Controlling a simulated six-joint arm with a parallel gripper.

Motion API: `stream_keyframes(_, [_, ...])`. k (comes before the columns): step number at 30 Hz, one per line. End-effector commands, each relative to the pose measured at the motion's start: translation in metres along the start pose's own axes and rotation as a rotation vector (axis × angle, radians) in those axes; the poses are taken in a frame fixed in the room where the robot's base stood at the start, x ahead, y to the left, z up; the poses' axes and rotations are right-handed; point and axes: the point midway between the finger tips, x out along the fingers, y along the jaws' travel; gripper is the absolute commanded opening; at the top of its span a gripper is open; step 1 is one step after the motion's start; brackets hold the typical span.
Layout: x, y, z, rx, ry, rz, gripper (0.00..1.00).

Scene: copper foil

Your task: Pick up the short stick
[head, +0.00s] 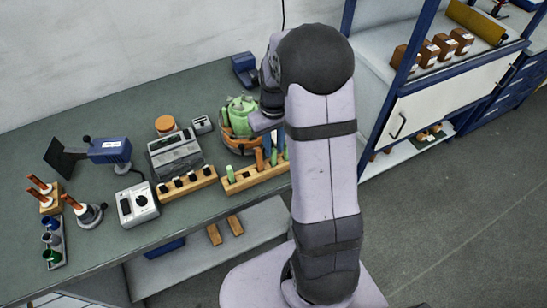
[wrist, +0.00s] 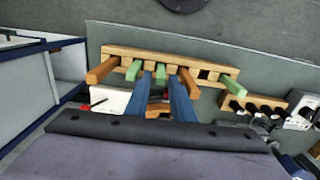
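A wooden rack (head: 240,184) holds several upright green and orange sticks on the bench; it also shows in the wrist view (wrist: 170,58). In the wrist view, a green stick (wrist: 159,77) stands in the rack between my fingers and looks shorter than the others. An orange stick (wrist: 189,82) is just right of it, a longer green stick (wrist: 134,70) just left, and another orange stick (wrist: 102,71) at the left end. My gripper (wrist: 163,82) is open, its two blue fingers apart, with no clear contact on a stick. My arm hides part of the rack in the head view.
A second wooden rack with black-topped items (head: 187,184) stands left of the stick rack. A grey device (head: 174,153), a white box with a dial (head: 137,204) and a green-and-orange object (head: 240,115) stand close by. A shelf unit (head: 400,100) is at right.

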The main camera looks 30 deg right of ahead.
Motion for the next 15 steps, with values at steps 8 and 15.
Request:
stream_keyframes(8, [0.029, -0.002, 0.001, 0.000, -0.004, -0.001, 0.22])
stream_keyframes(15, [0.040, -0.002, 0.001, 0.000, -0.001, 0.000, 0.22])
